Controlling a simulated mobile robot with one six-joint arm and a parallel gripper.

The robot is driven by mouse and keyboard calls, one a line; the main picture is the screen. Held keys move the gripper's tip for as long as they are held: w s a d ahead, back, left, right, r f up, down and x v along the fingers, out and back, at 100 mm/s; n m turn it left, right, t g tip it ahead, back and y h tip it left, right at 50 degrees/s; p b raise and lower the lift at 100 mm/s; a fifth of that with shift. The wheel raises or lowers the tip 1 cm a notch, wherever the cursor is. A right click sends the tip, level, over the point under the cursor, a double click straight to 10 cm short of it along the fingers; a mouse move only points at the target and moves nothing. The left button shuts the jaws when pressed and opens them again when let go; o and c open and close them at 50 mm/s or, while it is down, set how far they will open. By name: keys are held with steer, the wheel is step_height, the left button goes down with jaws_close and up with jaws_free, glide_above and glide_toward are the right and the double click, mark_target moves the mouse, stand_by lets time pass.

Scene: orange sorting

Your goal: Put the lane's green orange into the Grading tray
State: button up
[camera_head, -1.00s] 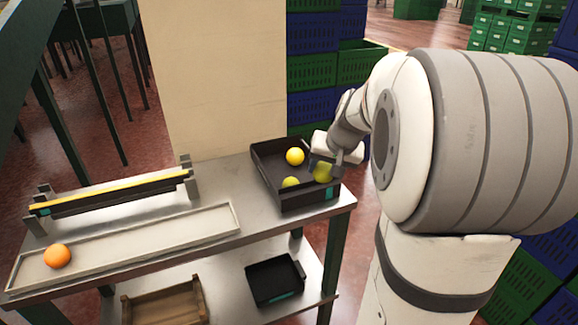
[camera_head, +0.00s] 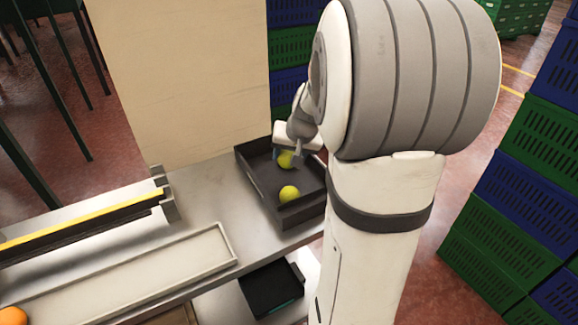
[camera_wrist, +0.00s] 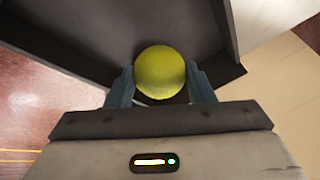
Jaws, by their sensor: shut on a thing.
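My gripper (camera_head: 283,156) is shut on a yellow-green orange (camera_head: 286,160), over the far part of the black tray (camera_head: 244,162) on the metal table. In the wrist view the green orange (camera_wrist: 160,72) sits between the two blue-grey fingers of my gripper (camera_wrist: 160,84), with the dark tray wall (camera_wrist: 80,25) behind it. I cannot tell whether it touches the tray floor. Another yellow-green orange (camera_head: 289,193) lies in the near part of the tray. My arm hides some of the tray's right side. No label on the tray is readable.
A long, shallow pale trough (camera_head: 150,270) lies along the table front, with an orange fruit (camera_head: 14,316) at its left end. A yellow-topped rail (camera_head: 80,219) stands behind it. A pale panel (camera_head: 185,75) rises behind the table. Stacked crates (camera_head: 510,215) stand at the right.

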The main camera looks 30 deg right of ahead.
mark_target(288, 167)
steer(key=shift+a+f, duration=0.2)
steer(key=shift+f, duration=1.85)
steer(key=shift+f+b, duration=0.1)
steer(key=shift+b, duration=0.2)
steer(key=shift+f, duration=0.15)
steer(key=o, duration=1)
